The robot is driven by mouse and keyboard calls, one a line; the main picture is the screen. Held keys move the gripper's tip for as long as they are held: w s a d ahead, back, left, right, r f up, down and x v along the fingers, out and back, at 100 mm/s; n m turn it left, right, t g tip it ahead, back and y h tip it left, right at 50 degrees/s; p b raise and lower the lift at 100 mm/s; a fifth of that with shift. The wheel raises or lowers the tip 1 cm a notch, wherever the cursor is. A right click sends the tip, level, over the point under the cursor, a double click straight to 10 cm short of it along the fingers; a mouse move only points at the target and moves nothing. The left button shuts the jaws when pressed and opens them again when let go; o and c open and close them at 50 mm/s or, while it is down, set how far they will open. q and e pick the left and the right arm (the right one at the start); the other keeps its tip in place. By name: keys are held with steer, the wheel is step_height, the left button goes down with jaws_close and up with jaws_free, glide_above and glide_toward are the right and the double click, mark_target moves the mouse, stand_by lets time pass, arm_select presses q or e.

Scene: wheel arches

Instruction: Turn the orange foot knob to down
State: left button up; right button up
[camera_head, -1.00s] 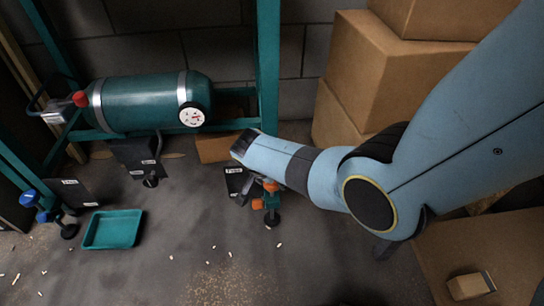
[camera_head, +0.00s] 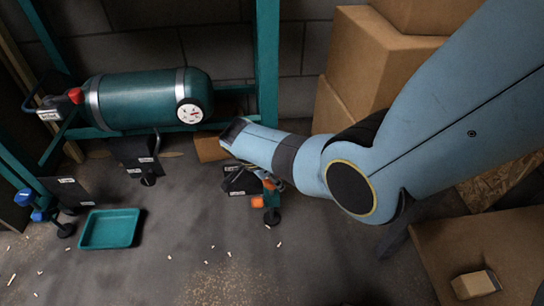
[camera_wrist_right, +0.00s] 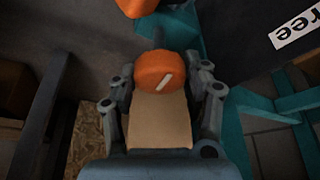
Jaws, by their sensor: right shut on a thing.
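An orange knob (camera_wrist_right: 158,70) with a white line on its face sits between the fingers of my right gripper (camera_wrist_right: 168,92) in the right wrist view. The gripper is shut on it, with a finger on each side. The white line runs at a slant. Another orange part (camera_wrist_right: 135,7) shows at the top edge of that view. In the head view, orange parts (camera_head: 257,201) show on a teal foot (camera_head: 271,197) just below my right wrist, which hides much of the area. My left gripper is in neither view.
A teal tank (camera_head: 145,98) lies in the frame behind. A teal tray (camera_head: 109,229) is on the floor at left, near blue knobs (camera_head: 25,197). Cardboard boxes (camera_head: 378,65) stand at right.

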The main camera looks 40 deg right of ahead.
steer(key=shift+a, duration=0.1)
steer(key=o, duration=0.8)
steer(key=shift+o, duration=0.2)
